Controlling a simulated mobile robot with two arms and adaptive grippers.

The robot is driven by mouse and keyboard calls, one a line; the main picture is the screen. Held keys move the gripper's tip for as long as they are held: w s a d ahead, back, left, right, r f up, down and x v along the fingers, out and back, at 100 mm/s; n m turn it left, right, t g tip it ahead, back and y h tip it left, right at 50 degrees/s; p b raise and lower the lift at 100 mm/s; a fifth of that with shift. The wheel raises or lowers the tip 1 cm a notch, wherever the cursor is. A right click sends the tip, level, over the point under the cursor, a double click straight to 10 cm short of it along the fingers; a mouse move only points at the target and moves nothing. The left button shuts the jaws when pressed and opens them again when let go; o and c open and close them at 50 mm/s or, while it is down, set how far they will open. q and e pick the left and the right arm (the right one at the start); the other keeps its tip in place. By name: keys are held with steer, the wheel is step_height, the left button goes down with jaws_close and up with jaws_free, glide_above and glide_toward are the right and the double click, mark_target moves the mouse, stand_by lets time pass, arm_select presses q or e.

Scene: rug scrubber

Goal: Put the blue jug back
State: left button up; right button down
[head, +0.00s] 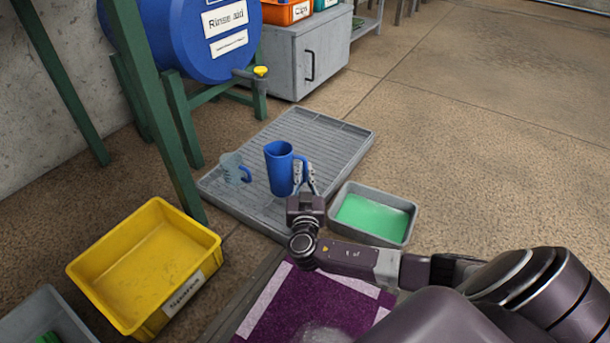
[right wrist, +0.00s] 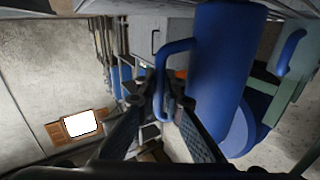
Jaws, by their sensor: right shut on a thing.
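The blue jug (head: 279,172) is upright over the grey ribbed tray (head: 330,128) on the floor; I cannot tell whether its base touches the tray. My right gripper (head: 304,177) is shut on the jug's handle, on the jug's right side. In the right wrist view the jug (right wrist: 221,70) fills the middle right, and the fingers (right wrist: 160,105) close around its handle. A clear jug with a blue handle (head: 231,167) stands just left of the blue jug. My left gripper is not in view.
A grey tub of green liquid (head: 410,215) sits right of the tray. A yellow bin (head: 207,238) is at lower left. A blue drum (head: 190,40) on a green stand (head: 184,118) and a grey cabinet (head: 282,70) stand behind. A purple rug (head: 285,310) lies in front. Floor at right is clear.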

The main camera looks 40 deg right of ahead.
steer(key=shift+r, duration=0.1)
steer(key=c, duration=2.5)
jaws_free()
steer(key=o, duration=0.4)
steer(key=shift+s+a, duration=0.1)
steer(key=shift+a, duration=0.05)
steer(key=shift+p+v, duration=2.8)
steer(key=shift+v, duration=3.05)
steer(key=shift+s, duration=0.1)
